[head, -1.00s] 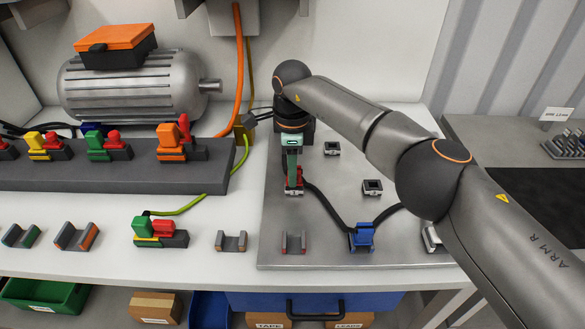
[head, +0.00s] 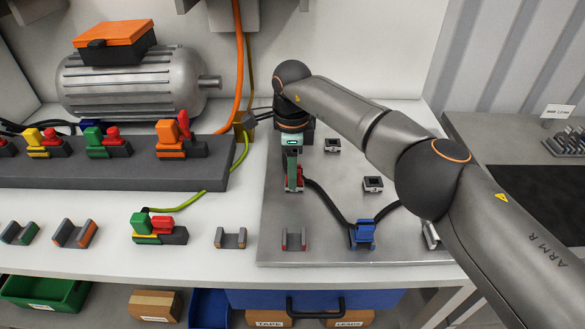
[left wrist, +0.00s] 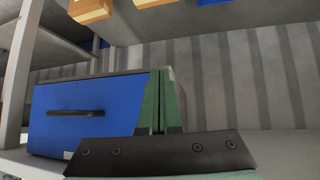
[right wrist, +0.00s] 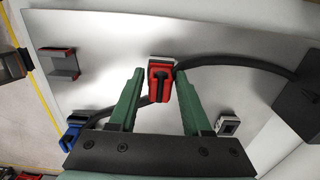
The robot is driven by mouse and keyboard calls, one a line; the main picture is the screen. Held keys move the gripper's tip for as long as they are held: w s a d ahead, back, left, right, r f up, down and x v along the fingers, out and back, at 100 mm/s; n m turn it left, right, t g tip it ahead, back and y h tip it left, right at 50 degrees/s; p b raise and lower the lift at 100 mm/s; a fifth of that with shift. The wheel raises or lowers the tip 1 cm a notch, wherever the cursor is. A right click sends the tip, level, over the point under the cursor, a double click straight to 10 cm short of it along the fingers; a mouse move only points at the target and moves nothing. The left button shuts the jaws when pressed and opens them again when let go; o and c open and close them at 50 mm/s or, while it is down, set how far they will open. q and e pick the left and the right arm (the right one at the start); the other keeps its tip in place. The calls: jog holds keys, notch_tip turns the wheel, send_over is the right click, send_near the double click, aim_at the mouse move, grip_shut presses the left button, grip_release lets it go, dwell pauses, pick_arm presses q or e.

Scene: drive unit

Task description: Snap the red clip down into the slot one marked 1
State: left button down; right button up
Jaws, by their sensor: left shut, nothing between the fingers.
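The red clip (right wrist: 160,82) is on a black cable, over a small pale-framed socket (right wrist: 163,61) on the metal plate. I cannot tell whether it is fully seated, and no number is readable there. In the head view the red clip (head: 299,174) is partly hidden by my right gripper (head: 292,178), which points down at it. In the right wrist view my right gripper (right wrist: 160,72) has its green fingers apart, one on each side of the clip, with gaps showing. My left gripper (left wrist: 160,72) is shut and empty, low by the blue drawer.
A blue clip (head: 362,234) on the same cable sits at the plate's front. Empty sockets (head: 332,145) (head: 373,184) lie to the right. An empty grey holder with red edges (head: 293,240) stands in front. The blue drawer (left wrist: 85,115) is beside my left gripper.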

jog(key=shift+o, duration=1.1)
jog(key=shift+r, duration=0.15)
jog(key=shift+r, duration=0.35)
notch_tip(320, 180, up, 7)
jog(key=shift+f, duration=0.15)
notch_tip(320, 180, up, 10)
jog(key=p, duration=0.8)
